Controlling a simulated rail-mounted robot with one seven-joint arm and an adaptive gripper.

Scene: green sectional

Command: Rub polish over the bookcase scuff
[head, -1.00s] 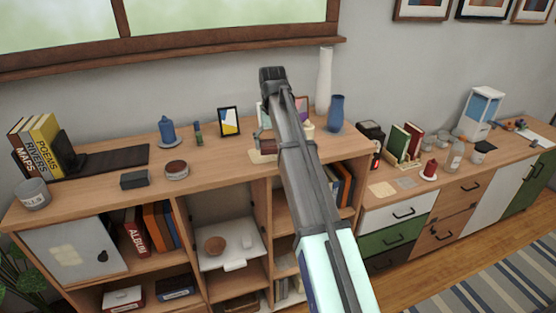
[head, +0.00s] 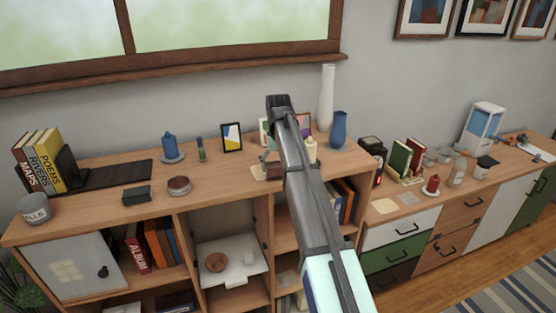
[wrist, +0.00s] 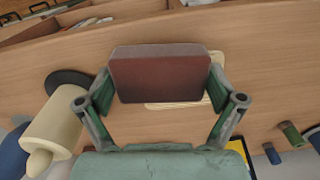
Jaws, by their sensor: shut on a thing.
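My gripper (wrist: 160,88) is shut on a reddish-brown block with a grey upper layer (wrist: 160,72), one finger at each side. In the head view the block (head: 273,173) shows low over the bookcase top (head: 222,172), partly behind my arm. A pale patch with faint lines (wrist: 153,106), likely the scuff, shows partly from under the block in the wrist view. In the head view the pale patch (head: 258,174) lies just left of the block. I cannot tell whether the block touches the wood. A round tin with a dark red top (head: 179,186) stands further left.
A cream bottle (wrist: 55,125) stands close beside my gripper. The top between the tin and the patch is clear.

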